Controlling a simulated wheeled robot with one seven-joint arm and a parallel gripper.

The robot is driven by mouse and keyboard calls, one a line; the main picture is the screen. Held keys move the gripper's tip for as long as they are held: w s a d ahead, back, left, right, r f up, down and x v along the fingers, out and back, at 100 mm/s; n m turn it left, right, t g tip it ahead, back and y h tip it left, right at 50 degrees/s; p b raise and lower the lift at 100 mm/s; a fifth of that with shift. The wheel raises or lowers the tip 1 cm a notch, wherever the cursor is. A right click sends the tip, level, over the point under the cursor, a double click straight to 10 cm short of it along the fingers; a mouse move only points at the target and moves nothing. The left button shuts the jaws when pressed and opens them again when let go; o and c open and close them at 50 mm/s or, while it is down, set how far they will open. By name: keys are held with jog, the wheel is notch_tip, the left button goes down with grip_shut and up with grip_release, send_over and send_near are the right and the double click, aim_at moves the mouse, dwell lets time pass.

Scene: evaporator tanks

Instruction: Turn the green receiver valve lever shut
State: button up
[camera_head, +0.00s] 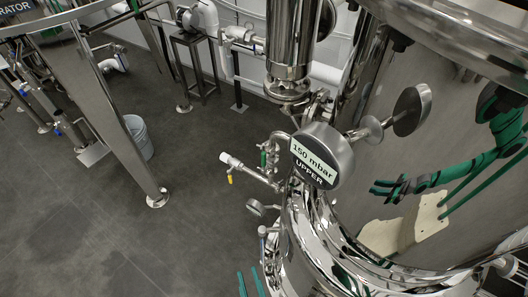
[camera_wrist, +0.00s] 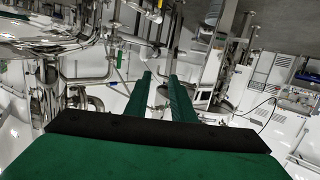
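A small green lever (camera_head: 264,158) sits on the thin pipework at the left side of the steel vessel, below and left of the round gauge. In the wrist view a small upright green handle (camera_wrist: 119,58) shows left of my fingers; I cannot tell for certain that it is the same lever. My gripper (camera_head: 247,271) shows at the bottom edge of the head view as two green fingers, apart from the lever and below it. In the wrist view my gripper (camera_wrist: 160,75) has its fingers apart with nothing between them.
The gauge (camera_head: 321,156) reads "150 mbar UPPER" and stands on the shiny vessel (camera_head: 335,250). A bucket (camera_head: 138,136) stands by a tank leg. The floor (camera_head: 110,225) at left is clear.

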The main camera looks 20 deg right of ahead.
jog(key=w+d+m+t+h, duration=0.1)
jog(key=w+d, duration=0.2)
jog(key=w, duration=0.5)
jog(key=w+d+h, duration=0.1)
jog(key=w+d, duration=0.3)
jog(key=w, duration=0.3)
jog(key=m+h, duration=0.3)
send_near(263, 157)
jog(key=x, duration=1.1)
jog(key=shift+s+d+f, duration=0.1)
grip_shut()
